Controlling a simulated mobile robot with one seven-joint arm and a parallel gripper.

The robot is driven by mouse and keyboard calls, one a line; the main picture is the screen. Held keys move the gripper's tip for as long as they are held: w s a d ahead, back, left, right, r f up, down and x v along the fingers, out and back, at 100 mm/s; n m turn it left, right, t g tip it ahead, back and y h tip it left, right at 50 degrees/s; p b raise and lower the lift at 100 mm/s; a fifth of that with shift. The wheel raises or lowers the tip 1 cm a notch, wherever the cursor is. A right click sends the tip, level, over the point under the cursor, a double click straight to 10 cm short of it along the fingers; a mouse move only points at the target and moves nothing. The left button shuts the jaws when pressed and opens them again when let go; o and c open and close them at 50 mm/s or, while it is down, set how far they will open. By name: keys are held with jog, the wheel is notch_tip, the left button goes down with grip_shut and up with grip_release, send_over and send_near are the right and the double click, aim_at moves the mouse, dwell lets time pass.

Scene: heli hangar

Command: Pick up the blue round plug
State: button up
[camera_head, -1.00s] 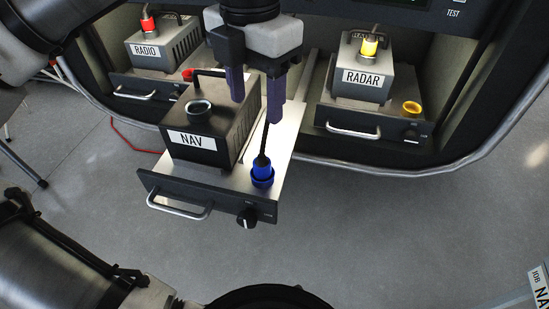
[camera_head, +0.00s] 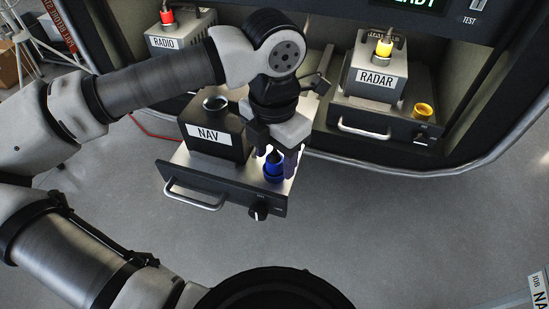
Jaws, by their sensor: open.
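The blue round plug (camera_head: 274,165) stands upright at the front right of the pulled-out NAV tray (camera_head: 180,158), to the right of the black NAV box (camera_head: 212,145). My gripper (camera_head: 274,160) points down over the plug. It is open, with one finger to the left of the plug and one to the right. The right finger is close beside the plug. I cannot tell whether either finger touches it. The plug's cable is hidden behind my gripper.
The NAV box has an open round socket (camera_head: 215,103) on top. The RADAR unit (camera_head: 376,80) with a yellow plug stands to the right, the RADIO unit (camera_head: 176,36) with a red plug to the left.

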jog(key=c, duration=1.1)
jog(key=shift+o, duration=0.2)
